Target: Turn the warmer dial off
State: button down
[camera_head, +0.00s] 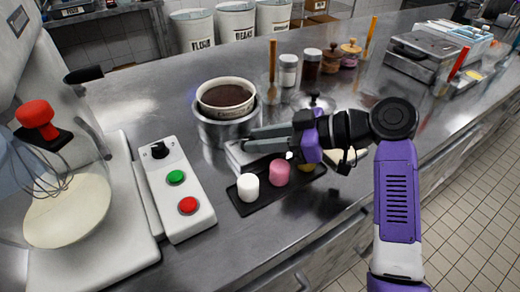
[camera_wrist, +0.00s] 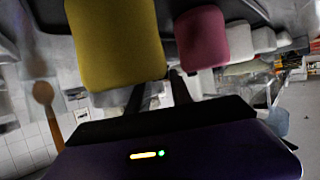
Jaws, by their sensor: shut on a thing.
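The warmer (camera_head: 213,132) is a round steel well with a pot of dark brown food (camera_head: 228,97) in it. A pale box-like front (camera_head: 238,157) lies below it, partly behind my gripper. My gripper (camera_head: 247,139) reaches in from the right, its fingers level and pointing left, with the tips at the front of the warmer. The fingers look close together. The warmer dial is not seen clearly; it seems hidden at the fingertips, and its setting cannot be read. In the wrist view the finger ends are hidden behind a yellow block.
A black tray (camera_head: 244,207) just below my gripper holds a white piece (camera_head: 248,187), a pink piece (camera_head: 279,172) and a yellow piece (camera_head: 307,167). A white control box (camera_head: 178,212) with a black knob, green and red buttons stands left, beside the mixer. Jars stand behind.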

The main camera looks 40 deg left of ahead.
jog(key=shift+n+g+h+b, duration=0.3)
jog(key=shift+n+g, duration=0.1)
jog(key=shift+f, duration=0.1)
jog(key=c, duration=1.1)
grip_release()
jog(key=shift+a, duration=0.1)
jog(key=shift+c, duration=0.2)
jog(key=shift+v, duration=3.95)
